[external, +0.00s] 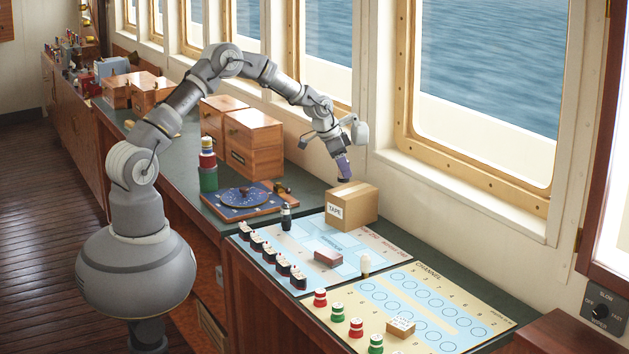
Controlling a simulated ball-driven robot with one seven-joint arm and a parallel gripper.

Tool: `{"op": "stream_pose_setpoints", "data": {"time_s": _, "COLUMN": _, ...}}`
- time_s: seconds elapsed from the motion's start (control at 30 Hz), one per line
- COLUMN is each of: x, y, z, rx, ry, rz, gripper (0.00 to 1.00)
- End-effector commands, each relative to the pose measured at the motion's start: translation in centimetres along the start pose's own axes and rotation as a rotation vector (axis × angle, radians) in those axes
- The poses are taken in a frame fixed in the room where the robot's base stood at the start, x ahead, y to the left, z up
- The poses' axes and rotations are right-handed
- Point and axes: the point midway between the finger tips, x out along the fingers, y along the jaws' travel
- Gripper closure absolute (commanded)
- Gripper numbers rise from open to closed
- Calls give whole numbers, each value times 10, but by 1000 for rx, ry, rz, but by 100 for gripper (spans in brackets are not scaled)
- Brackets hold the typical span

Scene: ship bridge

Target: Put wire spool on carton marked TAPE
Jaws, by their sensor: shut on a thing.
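The carton marked TAPE (361,210) is a brown box near the window wall, with a white label on its left-facing side. It stands at the far edge of the light blue chart board. My gripper (342,158) points down above the carton's far left part. It is shut on a small purple thing with a dark lower end, which I take as the wire spool (344,168). The held thing is small in view, and its gap to the carton top is hard to judge. The finger details cannot be made out.
The light blue board (336,271) holds several dark blocks and a maroon block (328,257). A dark bottle-like piece (286,217) stands left of the carton. A blue dial board (243,200), wooden boxes (254,143) and a coloured stack (208,165) stand farther left. The window sill is behind.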

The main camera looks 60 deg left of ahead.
Motion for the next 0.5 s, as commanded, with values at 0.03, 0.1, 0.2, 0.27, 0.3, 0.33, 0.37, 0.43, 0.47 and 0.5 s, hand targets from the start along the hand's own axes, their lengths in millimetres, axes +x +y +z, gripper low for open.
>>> {"op": "stream_pose_setpoints", "data": {"time_s": 0.03, "x": 2, "y": -2, "z": -4, "rx": 0, "ry": 2, "rz": -1, "gripper": 93}}
{"op": "stream_pose_setpoints", "data": {"time_s": 0.1, "x": 10, "y": -2, "z": -1, "rx": 0, "ry": -1, "rz": 0, "gripper": 93}}
{"op": "stream_pose_setpoints", "data": {"time_s": 0.2, "x": 27, "y": -2, "z": 6, "rx": 0, "ry": -1, "rz": 0, "gripper": 93}}
{"op": "stream_pose_setpoints", "data": {"time_s": 0.27, "x": 34, "y": -2, "z": 9, "rx": 0, "ry": -1, "rz": 0, "gripper": 93}}
{"op": "stream_pose_setpoints", "data": {"time_s": 0.3, "x": 35, "y": -2, "z": 9, "rx": 1, "ry": 0, "rz": 0, "gripper": 93}}
{"op": "stream_pose_setpoints", "data": {"time_s": 0.33, "x": 36, "y": -2, "z": 9, "rx": 1, "ry": 1, "rz": 0, "gripper": 93}}
{"op": "stream_pose_setpoints", "data": {"time_s": 0.37, "x": 35, "y": -2, "z": 9, "rx": 1, "ry": 1, "rz": -1, "gripper": 93}}
{"op": "stream_pose_setpoints", "data": {"time_s": 0.43, "x": 34, "y": -2, "z": 9, "rx": 1, "ry": 1, "rz": -1, "gripper": 93}}
{"op": "stream_pose_setpoints", "data": {"time_s": 0.47, "x": 34, "y": -2, "z": 9, "rx": 1, "ry": 1, "rz": -1, "gripper": 93}}
{"op": "stream_pose_setpoints", "data": {"time_s": 0.5, "x": 34, "y": -2, "z": 9, "rx": 1, "ry": 1, "rz": -1, "gripper": 93}}
